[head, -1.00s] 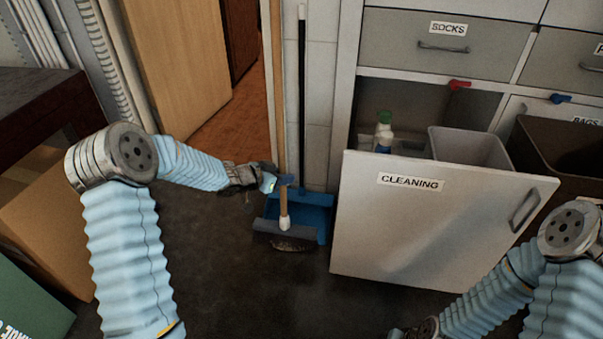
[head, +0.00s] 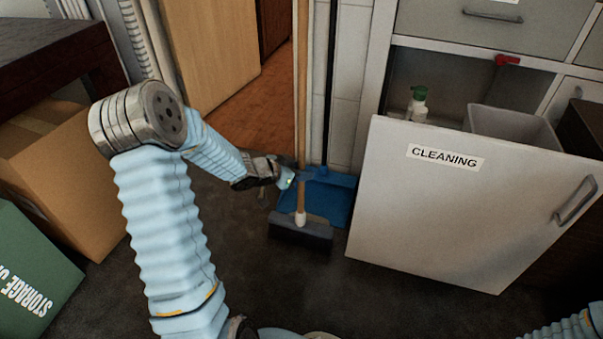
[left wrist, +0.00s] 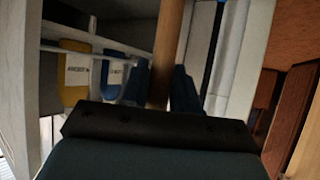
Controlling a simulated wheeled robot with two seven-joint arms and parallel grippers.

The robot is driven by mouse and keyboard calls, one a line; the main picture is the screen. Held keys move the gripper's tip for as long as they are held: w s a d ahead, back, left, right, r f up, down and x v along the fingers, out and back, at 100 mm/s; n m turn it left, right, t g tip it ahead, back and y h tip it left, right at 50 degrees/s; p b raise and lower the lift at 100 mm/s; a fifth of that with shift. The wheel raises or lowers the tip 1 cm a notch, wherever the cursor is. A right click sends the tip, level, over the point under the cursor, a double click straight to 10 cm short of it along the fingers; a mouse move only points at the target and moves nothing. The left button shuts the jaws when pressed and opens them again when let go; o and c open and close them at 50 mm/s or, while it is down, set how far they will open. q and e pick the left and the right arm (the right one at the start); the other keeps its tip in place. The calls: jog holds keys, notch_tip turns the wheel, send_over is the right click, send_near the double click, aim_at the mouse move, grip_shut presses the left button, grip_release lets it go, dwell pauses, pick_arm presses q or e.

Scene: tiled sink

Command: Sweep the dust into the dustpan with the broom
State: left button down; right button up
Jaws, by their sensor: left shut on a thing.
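The broom stands upright, its wooden handle (head: 302,90) rising past the top of the head view and its dark grey head (head: 300,234) low at the floor. The blue dustpan (head: 334,202) is just behind the broom, against the wall, with a long black handle (head: 329,90). My left gripper (head: 293,179) is shut on the lower broom handle, above the broom head. The left wrist view shows the handle (left wrist: 168,50) between the blue fingers (left wrist: 161,85). I cannot make out dust clearly on the dark floor. My right gripper is out of view.
An open drawer front labelled CLEANING (head: 440,210) stands close right of the dustpan, with a green-capped bottle (head: 418,104) and a grey bin (head: 510,125) behind it. Cardboard (head: 70,170) and green (head: 30,270) boxes are at the left. The floor in front is clear.

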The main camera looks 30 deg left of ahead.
pick_arm(q)
jog(key=w+a+p, duration=0.3)
jog(key=w+p, duration=0.4)
jog(key=w, duration=0.5)
jog(key=shift+r, duration=0.45)
notch_tip(320, 180, up, 7)
jog(key=s+p, duration=0.3)
jog(key=p, duration=0.2)
jog(key=shift+d+p, duration=0.3)
jog(key=shift+d, duration=0.1)
